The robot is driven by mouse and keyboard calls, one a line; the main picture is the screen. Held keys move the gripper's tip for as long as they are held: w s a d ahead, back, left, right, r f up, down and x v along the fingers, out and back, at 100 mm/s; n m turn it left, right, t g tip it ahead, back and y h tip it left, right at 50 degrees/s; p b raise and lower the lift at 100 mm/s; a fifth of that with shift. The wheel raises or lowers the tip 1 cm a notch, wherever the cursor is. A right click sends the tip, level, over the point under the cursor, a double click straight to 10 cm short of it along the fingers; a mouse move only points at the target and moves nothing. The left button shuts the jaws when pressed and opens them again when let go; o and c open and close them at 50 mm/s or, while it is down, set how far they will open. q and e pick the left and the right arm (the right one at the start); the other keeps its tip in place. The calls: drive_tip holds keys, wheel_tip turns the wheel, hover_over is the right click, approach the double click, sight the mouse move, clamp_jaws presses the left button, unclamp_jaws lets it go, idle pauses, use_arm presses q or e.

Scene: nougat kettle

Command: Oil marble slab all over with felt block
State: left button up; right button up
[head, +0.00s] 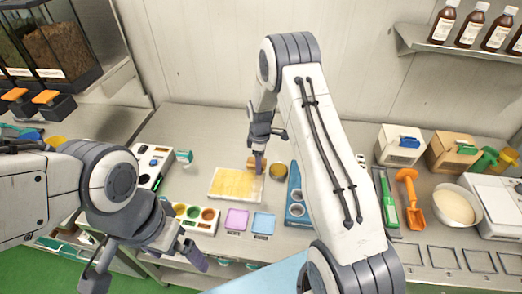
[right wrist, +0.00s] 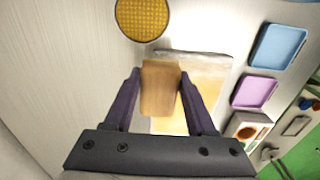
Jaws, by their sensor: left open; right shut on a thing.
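The marble slab (head: 234,199) lies flat on the bench in the head view, with a yellow film (head: 236,183) over most of its top and pale edges. In the right wrist view a paler greyish band (right wrist: 205,60) runs along one end of the slab. My right gripper (head: 258,158) is shut on the tan felt block (right wrist: 160,88), which also shows in the head view (head: 251,163). The block is at the slab's far right corner; whether it touches is unclear. My left gripper (head: 146,266) is open and empty near the bench's front edge.
A round yellow dish (head: 278,171) stands just right of the slab; it also shows in the right wrist view (right wrist: 142,18). Purple (head: 236,220) and blue (head: 263,223) trays lie in front. A tray of coloured cups (head: 196,214) stands front left. Boxes and a bowl (head: 454,205) stand at right.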

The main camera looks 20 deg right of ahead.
drive_tip(key=shift+r+p, duration=1.25)
drive_tip(key=shift+r, duration=1.05)
